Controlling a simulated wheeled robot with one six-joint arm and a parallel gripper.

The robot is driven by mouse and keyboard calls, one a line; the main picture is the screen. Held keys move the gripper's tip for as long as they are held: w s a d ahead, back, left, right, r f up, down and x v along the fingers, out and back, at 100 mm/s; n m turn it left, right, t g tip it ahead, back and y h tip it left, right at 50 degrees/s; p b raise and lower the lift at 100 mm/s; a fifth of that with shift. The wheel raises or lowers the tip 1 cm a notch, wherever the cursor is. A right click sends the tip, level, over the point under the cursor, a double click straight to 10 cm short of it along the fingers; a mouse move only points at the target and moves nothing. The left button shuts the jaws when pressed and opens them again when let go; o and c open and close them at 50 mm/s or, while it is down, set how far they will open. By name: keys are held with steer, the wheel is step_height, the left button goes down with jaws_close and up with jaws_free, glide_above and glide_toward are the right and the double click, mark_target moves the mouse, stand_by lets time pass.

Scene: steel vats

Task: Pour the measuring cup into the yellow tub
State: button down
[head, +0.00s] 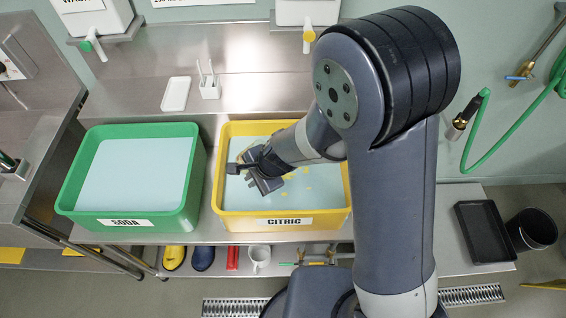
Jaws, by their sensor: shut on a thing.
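The yellow tub (231,205), labelled CITRIC, stands on the steel bench and holds a pale blue liquid. Several small yellow patches show on the liquid around my gripper. My gripper (250,175) is over the tub's left half, reaching in from the upper right. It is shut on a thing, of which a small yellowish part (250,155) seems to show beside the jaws. I take this to be the measuring cup, but its outline, its tilt and what is in it cannot be made out. My arm hides the tub's upper right corner.
A green tub (190,205), labelled SODA, stands close on the left with pale liquid. Behind are a white tray (176,94) and a small white holder (210,87). A white mug (259,255) stands below the bench. A black tray (484,231) lies at right.

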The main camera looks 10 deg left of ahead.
steer(key=shift+r+g+y+b, duration=0.55)
steer(key=shift+y+b, duration=0.75)
steer(key=shift+b, duration=2.3)
steer(key=shift+d+r+m+y+b, duration=0.15)
steer(key=shift+r+y+b, duration=0.45)
steer(key=shift+b, duration=0.7)
steer(key=shift+r+m+y+b, duration=0.15)
steer(key=shift+r+y+b, duration=0.1)
steer(key=shift+y+b, duration=0.8)
steer(key=shift+w+d+r+y+b, duration=0.2)
steer(key=shift+d+r+y+b, duration=0.4)
steer(key=shift+b, duration=1.5)
steer(key=shift+d+r+g+y+b, duration=0.25)
steer(key=shift+y+b, duration=0.5)
steer(key=shift+b, duration=0.45)
